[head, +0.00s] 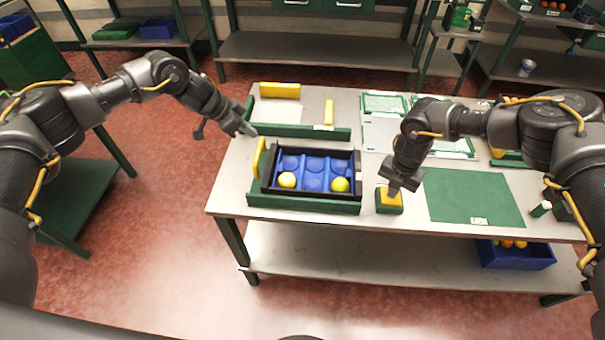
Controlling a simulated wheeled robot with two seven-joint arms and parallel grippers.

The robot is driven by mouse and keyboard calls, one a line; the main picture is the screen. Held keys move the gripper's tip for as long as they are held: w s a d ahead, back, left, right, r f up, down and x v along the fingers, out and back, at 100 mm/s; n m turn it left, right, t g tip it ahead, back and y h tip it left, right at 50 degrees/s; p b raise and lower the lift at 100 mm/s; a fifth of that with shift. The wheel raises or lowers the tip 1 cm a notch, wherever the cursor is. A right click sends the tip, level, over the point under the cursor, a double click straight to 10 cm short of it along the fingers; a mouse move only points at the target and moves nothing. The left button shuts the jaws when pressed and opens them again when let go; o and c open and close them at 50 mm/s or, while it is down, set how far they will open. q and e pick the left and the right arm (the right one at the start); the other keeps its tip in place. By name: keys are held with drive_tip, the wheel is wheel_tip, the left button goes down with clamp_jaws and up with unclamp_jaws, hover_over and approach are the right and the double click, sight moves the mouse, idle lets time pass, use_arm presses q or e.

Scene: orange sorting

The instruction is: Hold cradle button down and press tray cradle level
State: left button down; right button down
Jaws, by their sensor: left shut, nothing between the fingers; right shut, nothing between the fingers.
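The tray cradle (357,178) is a black frame between green rails on the table, holding a blue tray (315,162) with two yellow balls (287,180) in its front pockets. A yellow bar (260,158) stands along its left end. I cannot tell whether the cradle is level. The cradle button (389,203) is a yellow top on a green box right of the cradle. My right gripper (391,190) is shut and empty, pointing down at the button and partly covering it; contact is unclear. My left gripper (252,132) is shut and empty, near the cradle's back left corner, above the yellow bar.
A green mat (472,198) lies right of the button. Yellow blocks (280,90) and white-and-green panels (385,104) lie at the back of the table (232,190). A blue crate (515,256) with oranges sits on the lower shelf. Red floor is open at the left.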

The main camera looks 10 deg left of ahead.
wheel_tip(320, 180, up, 8)
idle(1.0)
idle(0.5)
